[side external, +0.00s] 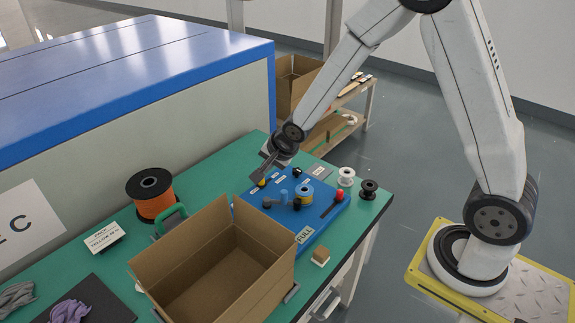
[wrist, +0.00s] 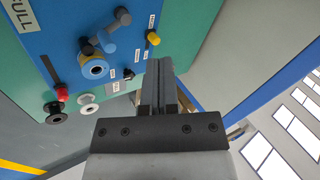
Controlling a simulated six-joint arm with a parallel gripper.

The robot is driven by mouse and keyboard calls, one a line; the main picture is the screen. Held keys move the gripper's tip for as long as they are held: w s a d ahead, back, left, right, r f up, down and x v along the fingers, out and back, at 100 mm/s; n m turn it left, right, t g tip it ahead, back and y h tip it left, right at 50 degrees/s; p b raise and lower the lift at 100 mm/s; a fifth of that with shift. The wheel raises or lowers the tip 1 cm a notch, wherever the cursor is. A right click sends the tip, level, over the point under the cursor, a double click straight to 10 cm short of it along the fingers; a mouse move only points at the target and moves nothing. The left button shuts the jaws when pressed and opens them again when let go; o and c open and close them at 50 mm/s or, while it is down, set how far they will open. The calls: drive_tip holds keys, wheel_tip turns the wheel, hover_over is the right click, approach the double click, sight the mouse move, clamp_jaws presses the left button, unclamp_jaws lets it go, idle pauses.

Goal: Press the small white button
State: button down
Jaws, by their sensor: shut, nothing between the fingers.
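The blue control panel (side external: 322,213) lies on the green table, with several knobs and white labels on it. I cannot make out a small white button on it in either view. My gripper (side external: 262,172) is shut and empty, above the panel's far left corner, close to a yellow knob (side external: 262,183). In the wrist view my closed fingers (wrist: 158,68) point towards the panel, just below the yellow knob (wrist: 153,38). A small black knob (wrist: 129,74) is to the left of the fingertips. The gap between fingertips and panel is hard to judge.
A red-handled lever (side external: 339,196) and a yellow-and-blue cylinder (side external: 304,194) stand up from the panel. A white spool (side external: 346,177) and a black spool (side external: 369,187) are at its right. An open cardboard box (side external: 180,262) stands in front; an orange cable reel (side external: 153,195) stands left.

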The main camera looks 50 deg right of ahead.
drive_tip(key=w+a+f+m+t+y, duration=0.1)
drive_tip(key=w+a+f+m+t, duration=0.1)
drive_tip(key=w+f+m, duration=0.4)
drive_tip(key=shift+w+f+m+t+y, duration=0.3)
drive_tip(key=shift+w+m+y, duration=0.1)
drive_tip(key=shift+w+m, duration=1.9)
drive_tip(key=shift+s, duration=0.1)
drive_tip(key=shift+f, duration=0.15)
drive_tip(key=shift+f, duration=4.2)
drive_tip(key=shift+f, duration=0.25)
drive_tip(key=shift+f, duration=0.2)
